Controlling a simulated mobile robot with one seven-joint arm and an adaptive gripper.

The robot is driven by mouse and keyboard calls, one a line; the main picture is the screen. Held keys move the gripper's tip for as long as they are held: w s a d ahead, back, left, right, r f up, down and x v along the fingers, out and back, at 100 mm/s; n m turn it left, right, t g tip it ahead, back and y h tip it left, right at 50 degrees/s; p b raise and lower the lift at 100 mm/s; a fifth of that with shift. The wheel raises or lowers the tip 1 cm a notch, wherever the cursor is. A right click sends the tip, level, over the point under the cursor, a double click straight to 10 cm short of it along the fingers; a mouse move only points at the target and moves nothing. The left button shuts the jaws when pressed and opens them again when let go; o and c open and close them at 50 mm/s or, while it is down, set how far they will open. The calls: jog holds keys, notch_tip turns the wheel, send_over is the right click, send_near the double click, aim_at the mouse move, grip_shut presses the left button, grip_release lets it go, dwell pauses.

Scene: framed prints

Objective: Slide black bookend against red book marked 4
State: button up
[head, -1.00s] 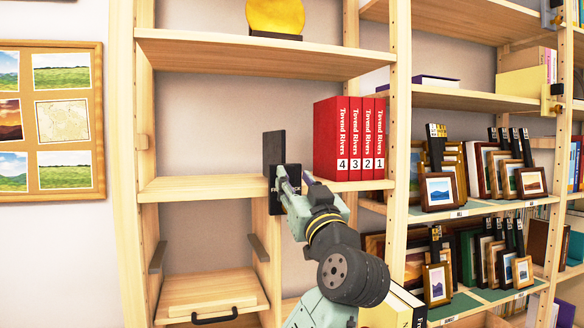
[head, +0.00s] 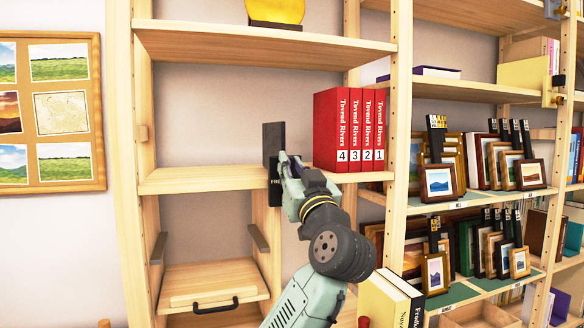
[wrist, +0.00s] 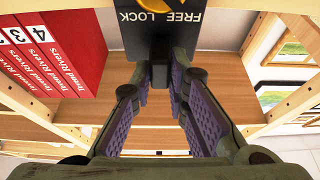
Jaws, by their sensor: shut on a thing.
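The black bookend (head: 273,142) stands upright at the front of the middle shelf, left of the red books. The red book marked 4 (head: 326,125) is the leftmost of a row of upright red books, and a gap separates it from the bookend. My gripper (head: 284,178) is at the bookend's lower front. In the wrist view the bookend's black front plate (wrist: 188,42) reads "FREE LOCK", with a yellow dial partly cut off at the top. My purple-padded fingers (wrist: 158,76) close on a black part below that plate. The red books (wrist: 50,50) show at left there.
The middle shelf board (head: 205,178) is clear left of the bookend. An upper shelf (head: 230,40) and the wooden side post (head: 400,150) bound the space. Yellow and black books (head: 385,300) stand lower, right of my arm. Framed prints (head: 440,182) fill the right bay.

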grip_shut()
jog(key=w+d, duration=0.4)
jog(key=d, duration=0.8)
jog(key=shift+d+b, duration=0.3)
jog(key=shift+d, duration=0.05)
jog(key=o, duration=0.7)
grip_release()
